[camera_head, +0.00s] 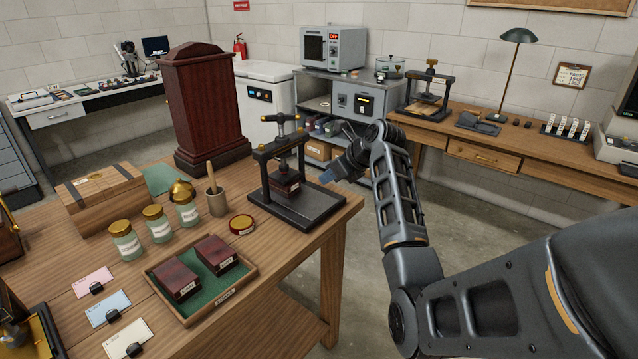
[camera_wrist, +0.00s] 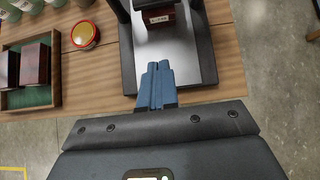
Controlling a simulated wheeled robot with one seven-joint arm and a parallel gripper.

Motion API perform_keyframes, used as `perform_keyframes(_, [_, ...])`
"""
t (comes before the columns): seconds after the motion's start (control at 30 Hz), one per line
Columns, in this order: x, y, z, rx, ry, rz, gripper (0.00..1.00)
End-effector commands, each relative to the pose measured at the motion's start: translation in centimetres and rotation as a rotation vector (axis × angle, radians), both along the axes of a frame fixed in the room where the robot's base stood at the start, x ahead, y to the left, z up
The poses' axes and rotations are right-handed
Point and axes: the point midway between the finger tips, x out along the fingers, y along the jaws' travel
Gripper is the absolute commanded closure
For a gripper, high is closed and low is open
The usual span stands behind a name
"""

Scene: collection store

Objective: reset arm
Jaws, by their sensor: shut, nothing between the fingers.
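My arm bends up and reaches in from the right of the head view.
Open floor (camera_head: 480,235) lies right of the table.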

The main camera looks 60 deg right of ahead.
Motion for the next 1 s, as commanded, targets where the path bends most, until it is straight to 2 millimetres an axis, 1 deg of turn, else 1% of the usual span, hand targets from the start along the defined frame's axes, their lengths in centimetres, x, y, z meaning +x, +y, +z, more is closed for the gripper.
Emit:
perform_keyframes(0.13, [-0.7, 0.2, 0.7, 0.001, 0.0, 0.001, 1.0])
perform_keyframes(0.37, [-0.8, 0.2, 0.8, 0.0, 0.0, 0.0, 1.0])
perform_keyframes(0.47, [-0.7, 0.6, 0.4, -0.009, 0.003, 0.008, 1.0])
perform_keyframes(0.53, [-0.6, 1.4, -0.5, -0.039, 0.012, 0.032, 1.0])
perform_keyframes(0.57, [-0.6, 2.1, -1.2, -0.058, 0.018, 0.047, 1.0])
perform_keyframes(0.67, [-0.5, 4.9, -3.9, -0.16, 0.043, 0.128, 1.0])
perform_keyframes(0.7, [-0.6, 6.3, -5.2, -0.215, 0.056, 0.168, 1.0])
perform_keyframes(0.77, [-0.8, 8.6, -7.0, -0.302, 0.076, 0.237, 1.0])
perform_keyframes(0.8, [-1.0, 10.1, -8.0, -0.362, 0.089, 0.282, 1.0])
perform_keyframes(0.9, [-1.8, 13.5, -10.2, -0.504, 0.119, 0.39, 1.0])
perform_keyframes(0.97, [-2.5, 15.5, -11.2, -0.585, 0.138, 0.454, 1.0])
perform_keyframes(1.0, [-3.0, 16.8, -11.9, -0.639, 0.149, 0.498, 1.0])
